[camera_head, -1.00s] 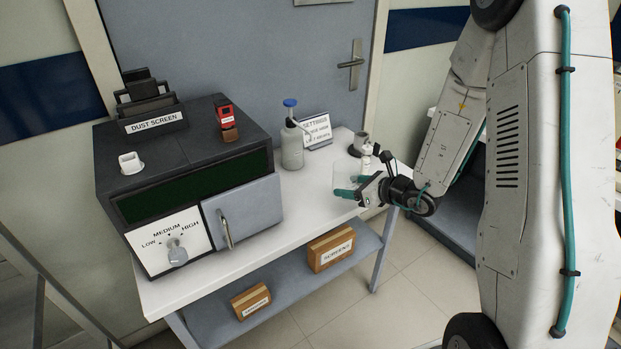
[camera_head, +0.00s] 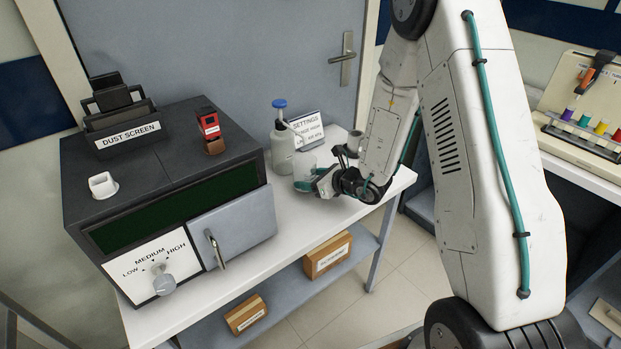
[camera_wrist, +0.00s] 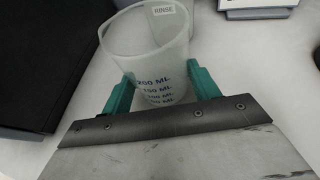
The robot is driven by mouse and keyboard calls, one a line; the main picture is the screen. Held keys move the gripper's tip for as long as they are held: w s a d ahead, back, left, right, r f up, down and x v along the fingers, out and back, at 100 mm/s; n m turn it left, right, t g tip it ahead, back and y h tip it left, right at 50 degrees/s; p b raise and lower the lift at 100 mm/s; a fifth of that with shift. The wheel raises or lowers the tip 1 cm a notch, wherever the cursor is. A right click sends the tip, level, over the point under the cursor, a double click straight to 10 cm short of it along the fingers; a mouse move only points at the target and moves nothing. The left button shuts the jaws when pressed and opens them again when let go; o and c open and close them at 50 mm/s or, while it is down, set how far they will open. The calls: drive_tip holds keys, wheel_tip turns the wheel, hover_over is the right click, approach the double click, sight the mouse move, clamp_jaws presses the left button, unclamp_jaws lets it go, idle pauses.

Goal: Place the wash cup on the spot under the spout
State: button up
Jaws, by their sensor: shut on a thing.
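The wash cup is a translucent cup (camera_wrist: 150,45) with ML markings, filling the upper middle of the wrist view. In the head view the cup (camera_head: 305,168) is small and partly hidden. My gripper (camera_head: 310,185) is shut on it, with teal fingers on both sides of the cup, also seen in the wrist view (camera_wrist: 160,92). A white bottle with a blue pump top (camera_head: 282,150) and a thin spout (camera_head: 291,127) stands just behind and left of the cup. I cannot tell whether the cup touches the bench. The spot under the spout is not clearly seen.
A dark machine (camera_head: 165,170) stands to the left, a SETTINGS sign (camera_head: 306,130) behind the cup. Boxes (camera_head: 327,255) lie on the lower shelf.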

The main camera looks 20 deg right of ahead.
drive_tip(key=shift+f, duration=0.25)
drive_tip(key=shift+f, duration=0.1)
drive_tip(key=o, duration=1)
